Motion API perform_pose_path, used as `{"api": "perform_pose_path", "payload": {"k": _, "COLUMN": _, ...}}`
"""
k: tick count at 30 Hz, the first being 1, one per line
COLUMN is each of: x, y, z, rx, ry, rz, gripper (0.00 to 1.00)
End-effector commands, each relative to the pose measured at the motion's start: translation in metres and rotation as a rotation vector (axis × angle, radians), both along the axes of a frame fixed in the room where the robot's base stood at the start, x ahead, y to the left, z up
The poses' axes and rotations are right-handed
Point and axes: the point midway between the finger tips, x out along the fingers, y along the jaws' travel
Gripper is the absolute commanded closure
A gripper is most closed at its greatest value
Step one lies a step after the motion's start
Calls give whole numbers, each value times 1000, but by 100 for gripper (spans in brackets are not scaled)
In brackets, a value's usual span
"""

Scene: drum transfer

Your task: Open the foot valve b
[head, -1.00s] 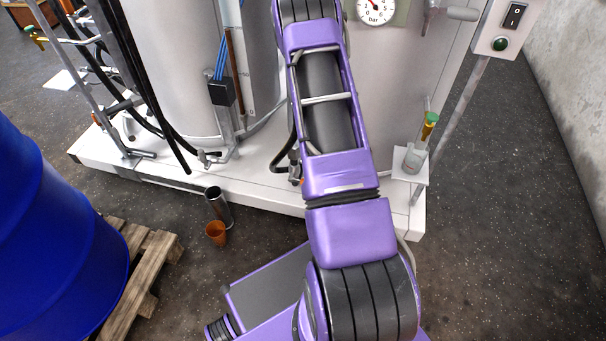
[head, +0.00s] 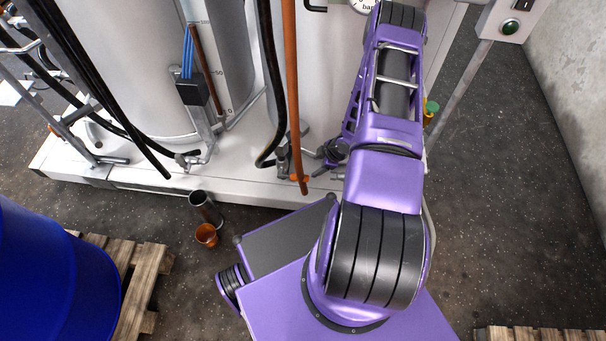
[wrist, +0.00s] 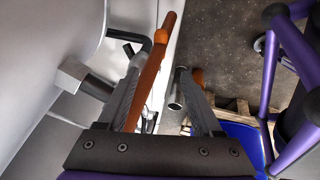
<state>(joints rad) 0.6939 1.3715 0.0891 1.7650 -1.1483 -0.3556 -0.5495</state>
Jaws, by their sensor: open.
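A long orange rod (head: 292,90) hangs in front of the white machine and ends low beside a small grey valve fitting (head: 283,158) on its base. No label shows which foot valve is b. My gripper (head: 322,160) is just right of the rod's lower end, largely hidden by my arm. In the wrist view my gripper (wrist: 163,72) is open with its dark fingers spread. An orange bar (wrist: 153,75) shows in the gap, close along the left finger. I cannot tell whether they touch.
A blue drum (head: 50,275) on a wooden pallet (head: 150,280) is at left. A black hose (head: 268,80) runs beside the rod.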

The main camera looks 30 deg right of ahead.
Motion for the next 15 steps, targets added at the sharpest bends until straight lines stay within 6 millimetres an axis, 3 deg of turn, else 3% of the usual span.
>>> {"api": "perform_pose_path", "payload": {"k": 3, "x": 9, "y": 7, "z": -27, "rx": 1, "ry": 1, "rz": 2, "gripper": 33}}
{"api": "perform_pose_path", "payload": {"k": 15, "x": 40, "y": 25, "z": -105, "rx": -1, "ry": 1, "rz": 0, "gripper": 33}}
